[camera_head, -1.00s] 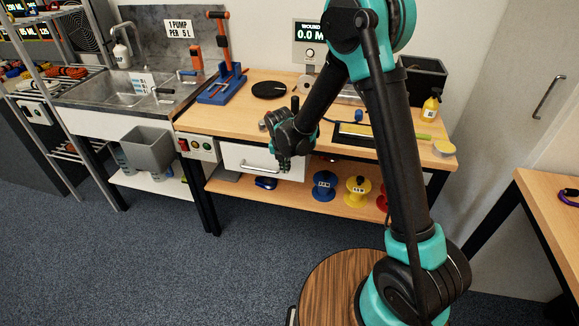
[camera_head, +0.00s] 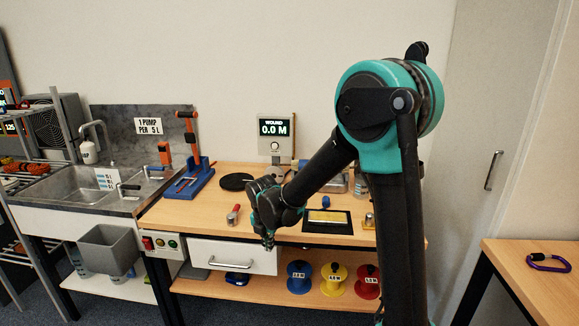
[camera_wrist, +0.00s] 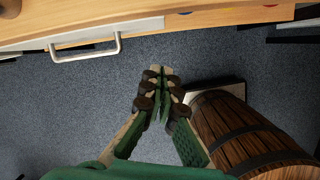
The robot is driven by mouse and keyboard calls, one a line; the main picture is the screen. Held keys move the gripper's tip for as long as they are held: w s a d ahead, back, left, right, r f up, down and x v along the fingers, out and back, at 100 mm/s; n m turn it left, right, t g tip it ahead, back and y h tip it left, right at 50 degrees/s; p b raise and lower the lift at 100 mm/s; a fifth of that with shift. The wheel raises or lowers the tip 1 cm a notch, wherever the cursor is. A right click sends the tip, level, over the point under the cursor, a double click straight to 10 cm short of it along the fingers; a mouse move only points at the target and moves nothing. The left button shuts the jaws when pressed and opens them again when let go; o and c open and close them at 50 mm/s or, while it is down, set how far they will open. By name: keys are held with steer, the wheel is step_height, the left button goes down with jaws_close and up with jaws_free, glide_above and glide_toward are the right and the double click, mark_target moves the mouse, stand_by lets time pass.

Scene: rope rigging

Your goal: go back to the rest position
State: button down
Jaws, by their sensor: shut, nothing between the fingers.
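My gripper (camera_head: 268,238) hangs in front of the workbench (camera_head: 190,212), above the white drawer front (camera_head: 205,256) and pointing down in the head view. In the wrist view my gripper (camera_wrist: 161,72) has its fingertips together, with nothing between them. The drawer handle (camera_wrist: 85,50) shows at the upper left of that view, apart from the fingers. My arm bends at a high elbow and hides part of the bench's right side.
A red-handled tool (camera_head: 233,215) and a black tray (camera_head: 312,226) lie on the bench. Blue, yellow and red spools stand on the shelf below. A sink (camera_head: 75,186) is at the left. A table with a purple carabiner (camera_head: 548,263) is at the right.

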steer(key=s+d+r+m, duration=0.1)
steer(key=s+d+m, duration=0.2)
steer(key=d+m, duration=0.55)
steer(key=s+d+r+m, duration=0.1)
steer(key=s+d+m, duration=0.3)
steer(key=d+m, duration=0.4)
steer(key=s+d+f+m+t, duration=0.1)
steer(key=s+d+f+m, duration=0.1)
steer(key=s+d+m, duration=0.9)
steer(key=m, duration=0.3)
steer(key=shift+d+f+m, duration=0.15)
steer(key=shift+d+m, duration=0.2)
steer(key=shift+d, duration=0.05)
steer(key=shift+s, duration=0.1)
